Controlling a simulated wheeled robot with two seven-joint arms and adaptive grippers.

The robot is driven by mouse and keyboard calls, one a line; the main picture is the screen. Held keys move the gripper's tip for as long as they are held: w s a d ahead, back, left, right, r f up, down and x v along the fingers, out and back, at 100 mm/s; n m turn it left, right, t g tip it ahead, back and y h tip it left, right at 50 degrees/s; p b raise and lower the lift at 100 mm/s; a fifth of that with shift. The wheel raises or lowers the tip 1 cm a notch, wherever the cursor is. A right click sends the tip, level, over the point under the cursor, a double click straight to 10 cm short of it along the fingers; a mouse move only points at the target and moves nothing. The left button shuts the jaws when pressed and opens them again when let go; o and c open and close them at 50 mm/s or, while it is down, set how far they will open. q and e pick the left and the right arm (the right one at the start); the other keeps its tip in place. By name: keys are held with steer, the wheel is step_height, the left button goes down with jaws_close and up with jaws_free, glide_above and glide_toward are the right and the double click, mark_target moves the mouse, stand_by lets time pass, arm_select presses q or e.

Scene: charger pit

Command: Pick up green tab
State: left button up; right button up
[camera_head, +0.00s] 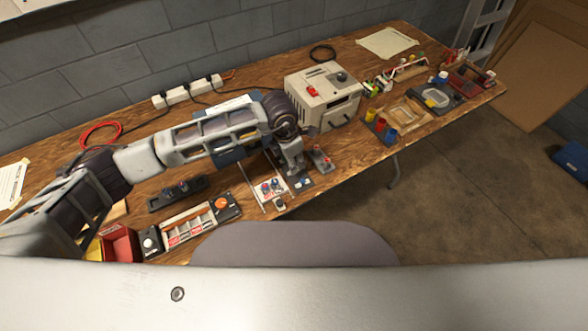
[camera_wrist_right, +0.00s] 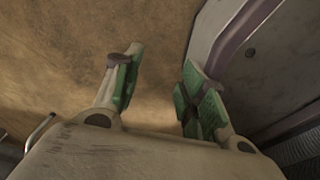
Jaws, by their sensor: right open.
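I cannot single out a green tab for certain in either view. Small green pieces (camera_head: 386,82) show among little parts on the right half of the bench, too small to tell apart. My left gripper (camera_head: 297,174) points down over the bench, just in front of the beige box, above a small dark block with light buttons. Its fingers are too small to tell open from shut. My right gripper (camera_wrist_right: 160,78) is open and empty in the right wrist view.
The wooden bench (camera_head: 345,160) runs along a grey block wall. On it stand a beige box (camera_head: 322,95) with a red switch, a white power strip (camera_head: 187,92), a red bin (camera_head: 119,243), coloured cups (camera_head: 379,125) and a clear tray (camera_head: 403,113).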

arm_select(q)
step_height(320, 180, down, 3)
steer(key=shift+w, duration=0.1)
steer(key=shift+d+f, duration=0.1)
steer(key=shift+f, duration=0.45)
steer(key=c, duration=0.8)
arm_select(e)
steer(key=shift+w+d+r, duration=0.1)
steer(key=shift+d, duration=0.1)
